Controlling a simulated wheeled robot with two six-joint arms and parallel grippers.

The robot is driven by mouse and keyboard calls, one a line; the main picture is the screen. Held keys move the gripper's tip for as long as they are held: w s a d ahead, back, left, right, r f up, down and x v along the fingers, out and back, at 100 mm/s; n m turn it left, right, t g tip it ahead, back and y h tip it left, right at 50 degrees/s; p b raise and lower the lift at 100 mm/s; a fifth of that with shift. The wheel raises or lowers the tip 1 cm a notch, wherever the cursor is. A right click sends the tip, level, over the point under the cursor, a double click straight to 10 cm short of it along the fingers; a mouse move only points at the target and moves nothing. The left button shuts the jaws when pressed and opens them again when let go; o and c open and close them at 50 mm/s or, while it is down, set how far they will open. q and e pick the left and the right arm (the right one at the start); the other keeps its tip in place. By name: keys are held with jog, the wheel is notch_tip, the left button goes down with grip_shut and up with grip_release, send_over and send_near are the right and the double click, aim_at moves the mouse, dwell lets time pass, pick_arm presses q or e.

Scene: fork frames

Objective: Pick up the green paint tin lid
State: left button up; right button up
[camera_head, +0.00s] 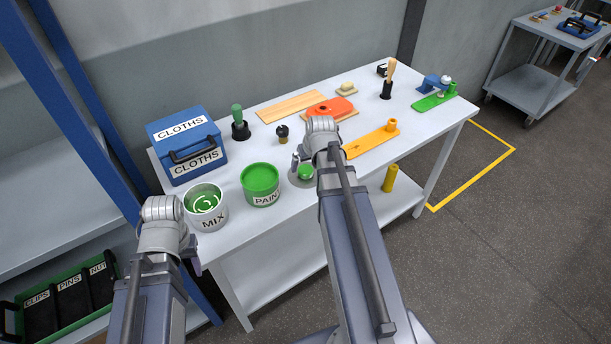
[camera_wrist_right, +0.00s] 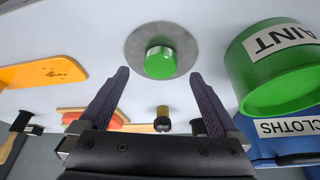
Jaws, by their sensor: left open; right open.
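The green paint tin lid is a grey disc with a green knob (camera_head: 305,172) and lies flat on the white table, partly hidden by my right arm. In the right wrist view the green knob (camera_wrist_right: 160,63) stands at the middle of the disc, ahead of and between the fingertips. My right gripper (camera_wrist_right: 160,74) is open and empty; the knob looks apart from both fingers. In the head view the right gripper is mostly hidden behind its wrist. My left gripper (camera_head: 192,250), partly hidden by its wrist, is open by the table's front left edge.
The green PAINT tin (camera_head: 260,185) stands left of the lid, with the MIX tin (camera_head: 205,208) further left. A blue CLOTHS box (camera_head: 187,145) stands behind them. A dark-topped brass knob (camera_head: 282,133) and an orange block (camera_head: 330,108) are behind; a yellow-orange plate (camera_head: 368,141) lies right.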

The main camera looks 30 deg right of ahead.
aim_at(306, 170)
jog(key=b+x, duration=0.3)
jog(key=x, duration=0.1)
jog(key=shift+f, duration=0.15)
pick_arm(q)
notch_tip(306, 170, down, 4)
jog(key=shift+r, duration=0.15)
pick_arm(e)
jog(key=c, duration=1.5)
jog(key=shift+o, duration=0.2)
